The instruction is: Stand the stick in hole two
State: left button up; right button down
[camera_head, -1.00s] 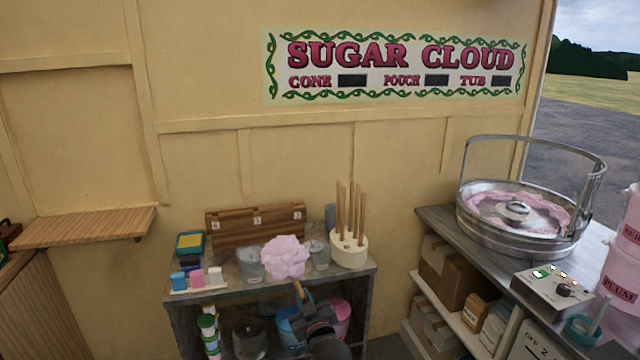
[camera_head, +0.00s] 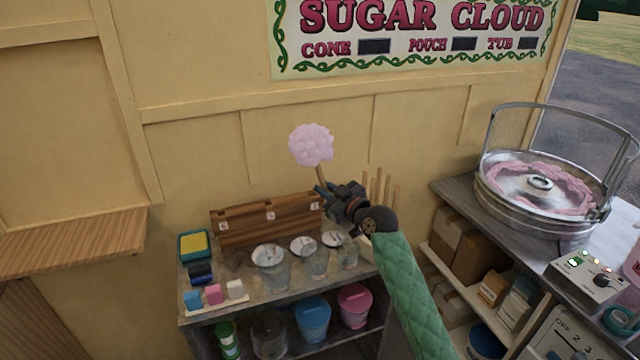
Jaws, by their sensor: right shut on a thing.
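The stick (camera_head: 320,174) carries a pink candy floss ball (camera_head: 311,145) at its top and leans slightly left. My right gripper (camera_head: 322,192) is shut on the stick below the floss, at the right end of the wooden rack (camera_head: 248,226). The gripper hides the stick's lower end, so I cannot tell whether it is above the rack or in a hole. The rack has three small white labels on its front; their numbers are too small to read surely. The holes are not clearly visible. My left gripper is not in view.
Several clear tubs (camera_head: 269,257) stand in front of the rack. Bare sticks (camera_head: 377,187) stand right of my gripper, their holder mostly hidden. Coloured blocks (camera_head: 214,294) and a yellow sponge tray (camera_head: 194,244) are at the left. The floss machine (camera_head: 490,195) stands at the right.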

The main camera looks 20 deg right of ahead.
jog(key=shift+w, duration=0.45)
jog(key=w+f+b, duration=0.1)
jog(key=w+f, duration=0.1)
jog(key=w, duration=0.3)
jog(key=w+f+b, duration=0.1)
jog(key=w+b, duration=0.1)
jog(key=w, duration=0.2)
jog(key=w+f+b, duration=0.2)
jog(key=w, duration=0.3)
jog(key=shift+w+a+f, duration=0.25)
jog(key=shift+w+f, duration=0.05)
jog(key=shift+f, duration=0.05)
jog(key=shift+f+b, duration=0.4)
jog(key=shift+b, duration=0.1)
jog(key=shift+f+b, duration=0.3)
jog(key=shift+b, duration=0.05)
jog(key=shift+f, duration=0.1)
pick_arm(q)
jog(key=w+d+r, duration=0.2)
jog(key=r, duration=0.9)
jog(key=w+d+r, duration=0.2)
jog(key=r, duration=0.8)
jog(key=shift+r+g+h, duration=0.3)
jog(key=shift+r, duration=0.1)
